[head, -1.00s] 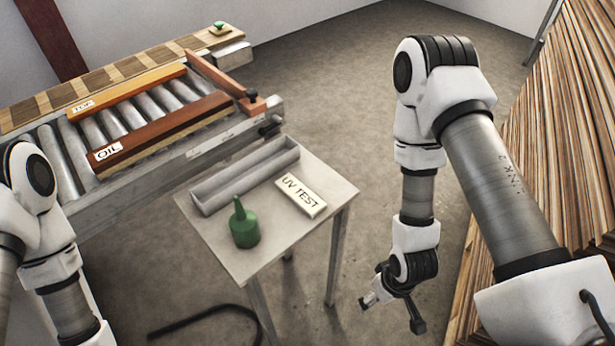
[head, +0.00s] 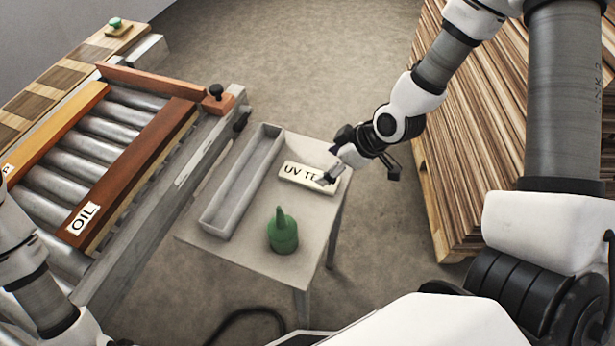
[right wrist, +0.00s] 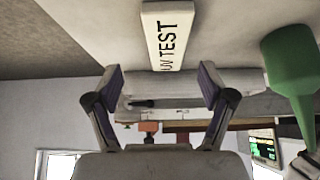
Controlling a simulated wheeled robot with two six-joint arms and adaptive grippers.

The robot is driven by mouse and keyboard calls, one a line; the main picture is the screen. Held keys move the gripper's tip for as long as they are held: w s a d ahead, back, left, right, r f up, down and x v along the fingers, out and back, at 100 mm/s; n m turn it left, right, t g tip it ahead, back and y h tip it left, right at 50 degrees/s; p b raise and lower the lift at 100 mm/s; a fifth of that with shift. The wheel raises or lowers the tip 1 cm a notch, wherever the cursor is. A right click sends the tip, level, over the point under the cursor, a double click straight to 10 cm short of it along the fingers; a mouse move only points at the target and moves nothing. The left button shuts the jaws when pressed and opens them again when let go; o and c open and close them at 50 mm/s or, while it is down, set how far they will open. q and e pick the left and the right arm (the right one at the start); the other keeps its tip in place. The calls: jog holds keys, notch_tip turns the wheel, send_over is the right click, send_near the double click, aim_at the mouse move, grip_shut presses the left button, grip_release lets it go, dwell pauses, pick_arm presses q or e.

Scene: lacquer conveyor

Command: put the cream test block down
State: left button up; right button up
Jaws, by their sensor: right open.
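The cream test block (head: 296,170), marked UV TEST, lies flat on the small table (head: 260,258), to the right of a long grey tray. My right gripper (head: 330,179) is over the block's right end in the head view and covers part of its lettering. In the right wrist view my right gripper (right wrist: 160,82) is open, with nothing between its fingers. The block (right wrist: 167,38) shows just beyond the fingertips, in line with the gap. My left gripper is not in view; only part of that arm shows.
The grey tray (head: 208,218) and a green bottle (head: 283,232) stand on the same table; the bottle also shows in the right wrist view (right wrist: 290,72). The roller conveyor (head: 108,128) with an OIL board is on the left. A wood stack (head: 480,130) stands right.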

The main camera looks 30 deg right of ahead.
aim_at(309, 175)
jog(key=x, duration=0.3)
jog(key=a+x, duration=0.1)
jog(key=x, duration=0.1)
jog(key=shift+a+f, duration=0.1)
jog(key=shift+a, duration=0.1)
jog(key=shift+d, duration=0.15)
jog(key=shift+c, duration=0.3)
jog(key=c, duration=1.3)
